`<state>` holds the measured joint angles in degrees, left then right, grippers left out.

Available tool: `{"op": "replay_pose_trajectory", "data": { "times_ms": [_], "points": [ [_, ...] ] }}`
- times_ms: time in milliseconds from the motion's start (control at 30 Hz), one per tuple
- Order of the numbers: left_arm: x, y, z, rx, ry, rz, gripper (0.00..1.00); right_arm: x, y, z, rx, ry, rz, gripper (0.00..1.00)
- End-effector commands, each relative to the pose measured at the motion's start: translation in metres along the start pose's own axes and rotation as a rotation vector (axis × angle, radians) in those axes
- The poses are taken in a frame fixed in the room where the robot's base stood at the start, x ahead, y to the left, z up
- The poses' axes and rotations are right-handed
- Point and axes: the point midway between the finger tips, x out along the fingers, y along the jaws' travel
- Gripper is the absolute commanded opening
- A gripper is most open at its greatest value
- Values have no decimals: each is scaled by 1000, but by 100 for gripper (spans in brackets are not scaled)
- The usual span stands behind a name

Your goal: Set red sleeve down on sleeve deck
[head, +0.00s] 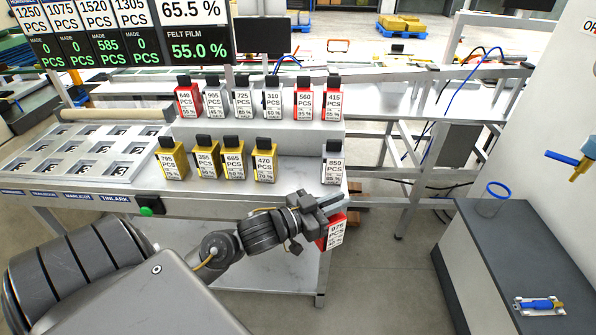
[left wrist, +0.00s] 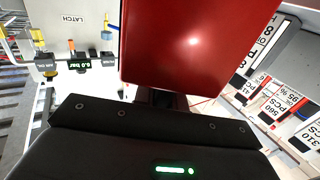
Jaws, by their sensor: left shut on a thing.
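The red sleeve (head: 336,233) has a white label reading 975 PCS. My left gripper (head: 323,212) is shut on it and holds it, tilted, in front of the bench's near right corner. Its plain red side (left wrist: 195,42) fills the top middle of the left wrist view. The sleeve deck (head: 298,172) is a light grey stepped surface with rows of sleeves. Its lower row has several yellow sleeves (head: 206,160) and one white sleeve (head: 332,165), with a bare gap between them. My right gripper is not in view.
The upper step (head: 258,137) holds red and white sleeves, including a red one (head: 304,101). A slotted metal tray (head: 95,155) lies at left on the bench. A green button (head: 146,211) is on the front edge. A dark-topped cabinet (head: 520,250) stands at right, beyond open floor.

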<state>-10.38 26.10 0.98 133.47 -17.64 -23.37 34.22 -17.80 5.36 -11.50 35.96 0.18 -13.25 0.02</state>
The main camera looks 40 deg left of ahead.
Motion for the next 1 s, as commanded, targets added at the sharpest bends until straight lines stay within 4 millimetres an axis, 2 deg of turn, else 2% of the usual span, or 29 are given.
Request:
{"op": "replay_pose_trajectory", "data": {
  "times_ms": [33,300,400,500,567,700,833,1000],
  "points": [
    [7,-17,-29,3,12,-44,0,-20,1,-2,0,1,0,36],
    [39,-126,-135,1,13,-339,0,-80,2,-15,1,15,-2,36],
    [43,-155,-161,0,11,-420,0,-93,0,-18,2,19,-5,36],
    [44,-179,-177,-1,8,-488,0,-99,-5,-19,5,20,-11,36],
    [44,-193,-176,-2,7,-529,0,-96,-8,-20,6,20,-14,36],
    [41,-214,-150,-3,4,-595,0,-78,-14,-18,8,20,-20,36],
    [39,-223,-137,-1,5,-627,0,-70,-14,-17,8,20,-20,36],
    [38,-228,-134,1,7,-641,0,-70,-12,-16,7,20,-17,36]
  ]
}}
